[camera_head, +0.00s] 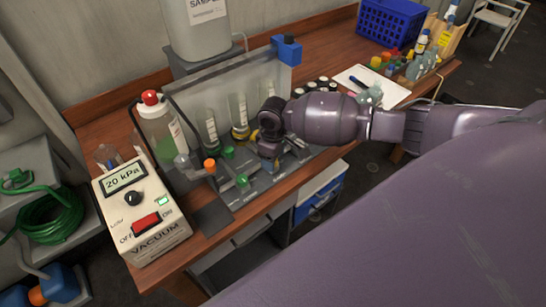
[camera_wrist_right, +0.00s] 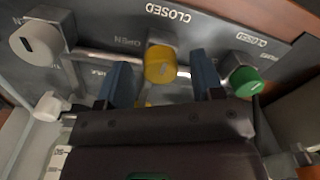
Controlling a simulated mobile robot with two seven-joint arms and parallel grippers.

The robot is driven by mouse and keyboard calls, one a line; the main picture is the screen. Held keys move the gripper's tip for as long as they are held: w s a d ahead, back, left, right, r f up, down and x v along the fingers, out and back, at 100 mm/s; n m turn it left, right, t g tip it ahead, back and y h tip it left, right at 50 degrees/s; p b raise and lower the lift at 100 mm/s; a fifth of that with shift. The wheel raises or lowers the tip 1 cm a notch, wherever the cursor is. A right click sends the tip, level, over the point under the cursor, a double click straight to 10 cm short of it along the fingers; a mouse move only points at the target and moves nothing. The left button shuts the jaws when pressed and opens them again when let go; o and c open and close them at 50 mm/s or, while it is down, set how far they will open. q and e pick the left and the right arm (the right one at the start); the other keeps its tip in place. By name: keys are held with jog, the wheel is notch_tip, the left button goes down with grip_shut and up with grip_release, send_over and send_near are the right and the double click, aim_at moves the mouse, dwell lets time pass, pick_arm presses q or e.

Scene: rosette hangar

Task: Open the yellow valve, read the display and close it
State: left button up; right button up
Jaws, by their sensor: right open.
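My right gripper (camera_wrist_right: 163,80) is open, with one blue finger on each side of the knob and gaps between. In the head view my right gripper (camera_head: 269,153) is low at the panel and mostly hides this valve. The display (camera_head: 125,177) on the cream vacuum box reads 20 kPa. My left gripper is out of view.
A green knob (camera_wrist_right: 244,80) and a grey knob (camera_wrist_right: 37,40) flank the yellow one. The vacuum box (camera_head: 150,226) has a red switch (camera_head: 146,223). A blue crate (camera_head: 389,22) stands at the back.

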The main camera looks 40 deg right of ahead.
notch_tip(320, 180, up, 10)
jog(key=shift+d+r+b, duration=0.15)
jog(key=shift+r+b, duration=0.1)
jog(key=shift+b, duration=0.05)
dwell(0.6)
jog(key=w+a+r+n+t+y, duration=0.1)
jog(key=w+a+r+t, duration=0.2)
jog(key=w+t, duration=0.4)
jog(key=a+n+t+y, duration=0.1)
jog(key=a+t+y, duration=0.25)
jog(key=a, duration=0.35)
jog(key=s+d+f+m+h+b, duration=0.1)
jog(key=s+d+f+m+h, duration=0.1)
jog(key=s+f, duration=0.8)
jog(key=s+d+f+m+t+h+b, duration=0.1)
jog(key=s+d+f+m+h, duration=0.2)
jog(key=s+f, duration=0.7)
jog(key=s+m, duration=0.2)
jog(key=s, duration=0.5)
jog(key=shift+f, duration=0.15)
jog(key=shift+s+d, duration=0.1)
